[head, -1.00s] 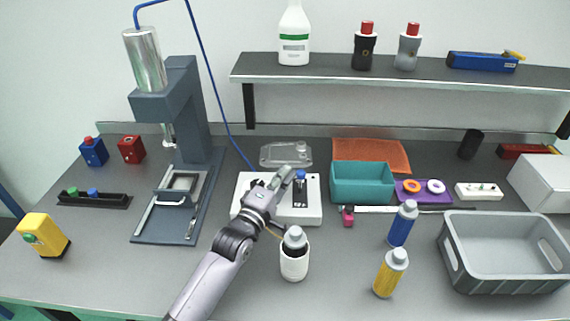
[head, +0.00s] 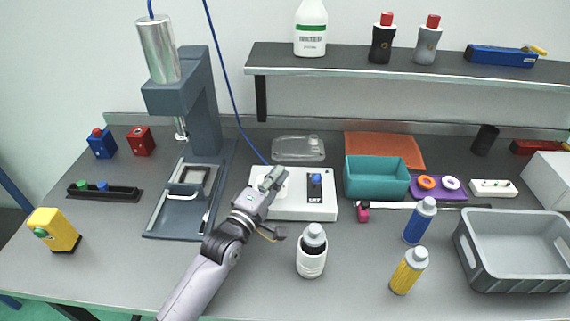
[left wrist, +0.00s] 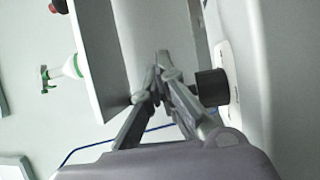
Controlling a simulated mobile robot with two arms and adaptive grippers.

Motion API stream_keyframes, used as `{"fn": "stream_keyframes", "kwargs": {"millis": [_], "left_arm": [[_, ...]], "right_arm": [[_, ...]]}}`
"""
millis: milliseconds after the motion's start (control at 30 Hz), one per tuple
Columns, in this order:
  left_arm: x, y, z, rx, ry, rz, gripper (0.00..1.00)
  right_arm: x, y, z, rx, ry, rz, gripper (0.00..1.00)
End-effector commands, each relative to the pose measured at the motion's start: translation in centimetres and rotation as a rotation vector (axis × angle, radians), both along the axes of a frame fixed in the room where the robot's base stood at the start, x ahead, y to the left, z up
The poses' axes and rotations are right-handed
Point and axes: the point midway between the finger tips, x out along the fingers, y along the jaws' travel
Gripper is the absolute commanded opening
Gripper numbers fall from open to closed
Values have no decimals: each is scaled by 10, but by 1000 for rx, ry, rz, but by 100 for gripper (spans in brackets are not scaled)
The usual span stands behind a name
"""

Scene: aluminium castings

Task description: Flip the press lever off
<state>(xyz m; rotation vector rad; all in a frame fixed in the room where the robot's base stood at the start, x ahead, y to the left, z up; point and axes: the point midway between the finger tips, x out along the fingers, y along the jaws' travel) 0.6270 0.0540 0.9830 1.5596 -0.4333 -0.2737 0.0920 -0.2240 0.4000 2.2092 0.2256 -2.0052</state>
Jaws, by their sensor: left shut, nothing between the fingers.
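The lever with a blue knob (head: 315,178) stands on a dark plate on the right part of a white box (head: 290,212), in the middle of the bench. A small pale label shows at the plate's front; I cannot read it surely. My left gripper (head: 274,177) is shut and empty, over the box's left part, to the left of the lever and apart from it. In the left wrist view its fingertips (left wrist: 160,62) are together, beside a black part (left wrist: 211,86) on a white surface. The dark grey press (head: 190,110) stands to the left. My right gripper is not in view.
A white bottle with a grey cap (head: 311,255) stands in front of the box, near my left arm. A teal bin (head: 376,182) is right of the box, a clear tray (head: 298,148) behind it. A blue hose hangs behind.

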Motion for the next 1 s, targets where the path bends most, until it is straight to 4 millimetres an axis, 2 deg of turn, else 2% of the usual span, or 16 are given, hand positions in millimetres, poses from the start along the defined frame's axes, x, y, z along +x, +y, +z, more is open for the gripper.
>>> {"fn": "stream_keyframes", "kwargs": {"millis": [100, 333, 900, 1000], "left_arm": [[-18, 10, -15, 0, 2, -1, 0], [-36, 21, -26, 0, 0, 0, 0], [-39, 22, -26, -1, 0, 0, 0], [-39, 22, -19, -1, 0, 0, 0]], "right_arm": [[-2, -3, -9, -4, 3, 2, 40], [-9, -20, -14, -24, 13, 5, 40], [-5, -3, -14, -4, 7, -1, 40], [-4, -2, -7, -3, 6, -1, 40]]}}
